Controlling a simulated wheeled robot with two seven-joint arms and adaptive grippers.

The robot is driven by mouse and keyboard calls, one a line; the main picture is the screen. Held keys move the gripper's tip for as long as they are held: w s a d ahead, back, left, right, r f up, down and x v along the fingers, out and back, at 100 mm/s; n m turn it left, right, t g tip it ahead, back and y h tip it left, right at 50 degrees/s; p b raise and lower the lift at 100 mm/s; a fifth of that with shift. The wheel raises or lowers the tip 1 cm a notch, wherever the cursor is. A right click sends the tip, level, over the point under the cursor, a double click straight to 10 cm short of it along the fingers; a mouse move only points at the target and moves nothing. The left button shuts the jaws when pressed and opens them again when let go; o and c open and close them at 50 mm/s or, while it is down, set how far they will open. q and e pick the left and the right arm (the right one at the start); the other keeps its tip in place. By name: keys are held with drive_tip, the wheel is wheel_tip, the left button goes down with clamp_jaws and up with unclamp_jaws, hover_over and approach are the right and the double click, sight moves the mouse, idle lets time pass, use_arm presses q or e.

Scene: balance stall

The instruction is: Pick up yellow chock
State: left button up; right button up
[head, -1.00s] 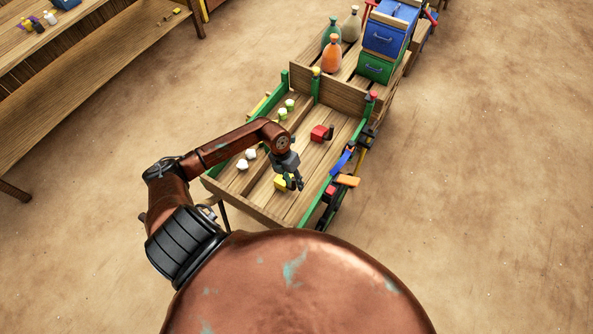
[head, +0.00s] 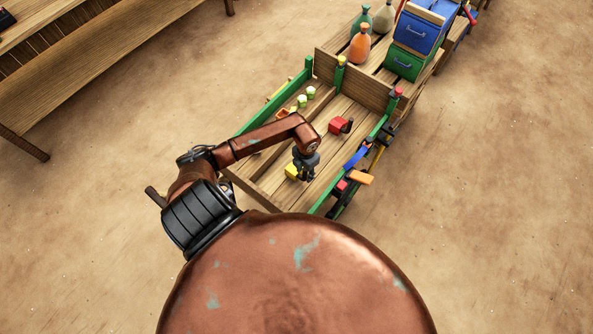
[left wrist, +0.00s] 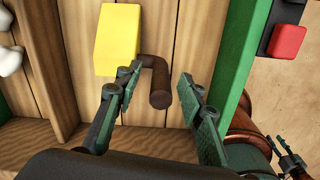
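The yellow chock (head: 292,172) lies on the wooden cart bed (head: 268,183), partly hidden behind my left gripper in the head view. In the left wrist view it is a yellow block (left wrist: 118,38) with a dark bent handle (left wrist: 158,85). My left gripper (head: 307,177) hangs over the cart bed beside the block. In the left wrist view its two fingers (left wrist: 162,80) are spread apart, with the bent handle showing between them. I see nothing gripped.
A red block with a dark handle (head: 338,125) lies farther up the cart. Green rails (head: 268,107) edge the bed. White-green pieces (head: 303,101) lie near the left rail. Orange, blue and red parts (head: 360,177) stick out along the right side.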

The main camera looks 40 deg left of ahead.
use_arm(q)
drive_tip(key=shift+c, duration=0.6)
clamp_jaws()
drive_tip(key=shift+w, duration=0.1)
idle(0.3)
